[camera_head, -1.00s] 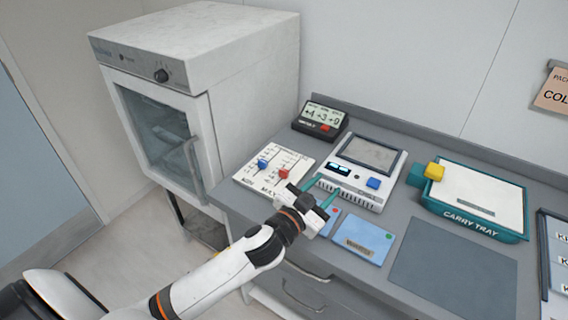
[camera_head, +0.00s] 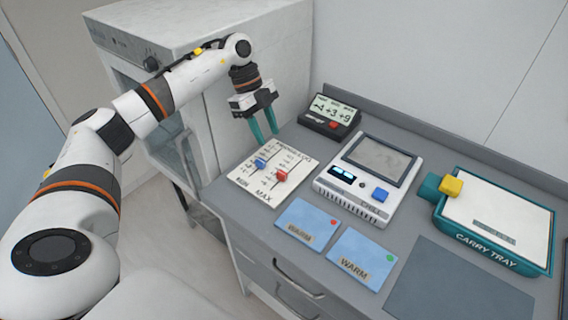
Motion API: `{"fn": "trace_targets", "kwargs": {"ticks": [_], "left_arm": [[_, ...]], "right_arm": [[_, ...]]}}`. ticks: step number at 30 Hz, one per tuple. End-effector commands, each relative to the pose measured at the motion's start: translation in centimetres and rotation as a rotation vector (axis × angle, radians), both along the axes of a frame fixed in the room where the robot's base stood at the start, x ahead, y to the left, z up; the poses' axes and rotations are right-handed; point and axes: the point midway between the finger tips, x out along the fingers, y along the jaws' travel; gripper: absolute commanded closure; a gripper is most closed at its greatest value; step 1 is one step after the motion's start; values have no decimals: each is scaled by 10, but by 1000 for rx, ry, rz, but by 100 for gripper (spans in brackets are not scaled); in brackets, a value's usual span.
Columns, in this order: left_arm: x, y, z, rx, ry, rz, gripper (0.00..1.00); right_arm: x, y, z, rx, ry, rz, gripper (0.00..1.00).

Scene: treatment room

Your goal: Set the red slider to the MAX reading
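The blue slider (camera_head: 260,163) sits on the left-hand track. My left gripper (camera_head: 264,135) hangs above the far edge of the panel, its teal fingers pointing down. The fingers are a little apart with nothing between them, and they touch neither slider. My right gripper is not in the view.
A small display box (camera_head: 328,119) stands behind the panel. A white device with a screen (camera_head: 356,211) stands to its right. The carry tray (camera_head: 497,261) is at the right. A white cabinet (camera_head: 196,30) rises at the left.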

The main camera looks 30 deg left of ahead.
Motion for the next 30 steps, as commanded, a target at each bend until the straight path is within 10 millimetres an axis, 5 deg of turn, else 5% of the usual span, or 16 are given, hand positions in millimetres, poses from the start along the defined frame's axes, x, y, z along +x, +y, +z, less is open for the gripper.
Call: {"fn": "trace_targets", "kwargs": {"ticks": [18,30], "left_arm": [[-5,-38,-91,3,8,0,60],[-5,-45,-110,3,4,0,60]], "right_arm": [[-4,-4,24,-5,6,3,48],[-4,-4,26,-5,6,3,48]]}}
